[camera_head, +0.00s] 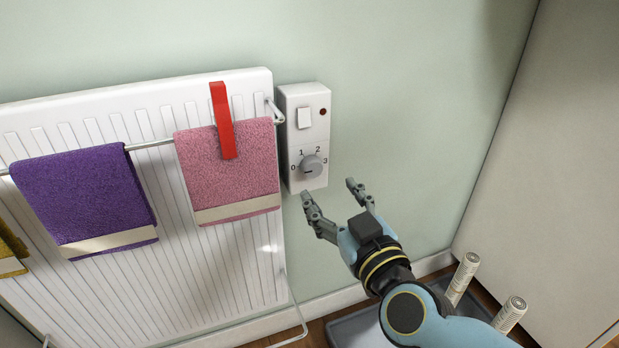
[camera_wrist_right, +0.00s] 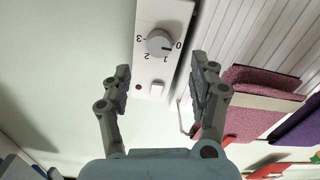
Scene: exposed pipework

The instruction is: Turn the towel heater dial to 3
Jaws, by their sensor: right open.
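The towel heater dial (camera_head: 312,166) is a round grey knob low on a white control box (camera_head: 291,137) beside the radiator. The marks 0, 1, 2 and 3 run around it, and its dark pointer line points toward 0. The right wrist view shows the dial (camera_wrist_right: 160,43) upside down, with its line toward 0. My right gripper (camera_head: 328,189) is open and empty, just below and in front of the box. In the wrist view its fingers (camera_wrist_right: 161,68) stand apart on either side of the box, not touching the dial. My left gripper is not in view.
A white radiator (camera_head: 200,262) carries a rail with a purple towel (camera_head: 85,195) and a pink towel (camera_head: 230,165) under a red clip (camera_head: 223,120). A switch (camera_head: 305,117) and red lamp (camera_head: 323,111) sit above the dial. The wall right of the box is clear.

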